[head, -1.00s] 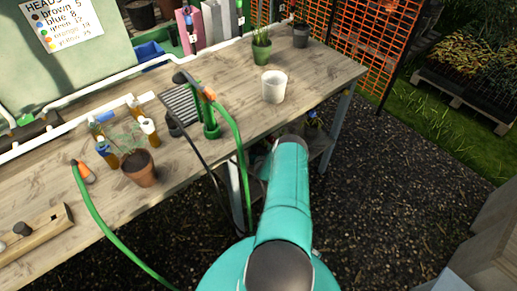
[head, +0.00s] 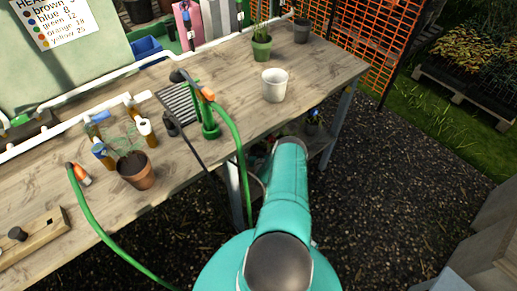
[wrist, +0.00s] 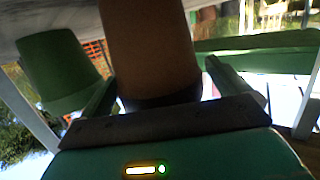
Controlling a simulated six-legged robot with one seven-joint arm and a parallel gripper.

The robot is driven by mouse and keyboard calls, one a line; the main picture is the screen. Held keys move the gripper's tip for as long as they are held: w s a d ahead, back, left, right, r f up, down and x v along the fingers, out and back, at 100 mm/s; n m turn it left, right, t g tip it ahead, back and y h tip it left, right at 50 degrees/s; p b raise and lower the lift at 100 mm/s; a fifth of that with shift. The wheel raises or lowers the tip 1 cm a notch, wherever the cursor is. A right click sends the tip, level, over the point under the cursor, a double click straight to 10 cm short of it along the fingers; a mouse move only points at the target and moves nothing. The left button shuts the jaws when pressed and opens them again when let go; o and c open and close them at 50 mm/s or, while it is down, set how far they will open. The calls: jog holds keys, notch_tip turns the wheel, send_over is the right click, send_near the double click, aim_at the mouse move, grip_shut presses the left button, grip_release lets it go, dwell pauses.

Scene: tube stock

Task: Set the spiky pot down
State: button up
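In the wrist view my gripper (wrist: 165,88) has one finger on each side of a brown pot (wrist: 150,45) and looks shut on it. The pot fills the middle of the view close to the camera. Its top and any spiky plant in it are out of sight. In the head view my teal arm reaches toward the bench's front edge and hides my gripper and the held pot. A green pot (head: 261,48) with upright narrow leaves stands at the back of the bench.
The bench (head: 225,165) holds a white pot (head: 275,86), a terracotta pot (head: 135,170), a dark pot (head: 301,30) and a green hose (head: 238,130). Bare wood shows right of the white pot. Below is a shelf with a pot (head: 313,119). A green pot (wrist: 60,70) is left in the wrist view.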

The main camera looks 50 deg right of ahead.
jog(key=shift+r, duration=0.25)
jog(key=v, duration=1.2)
jog(key=shift+f, duration=0.1)
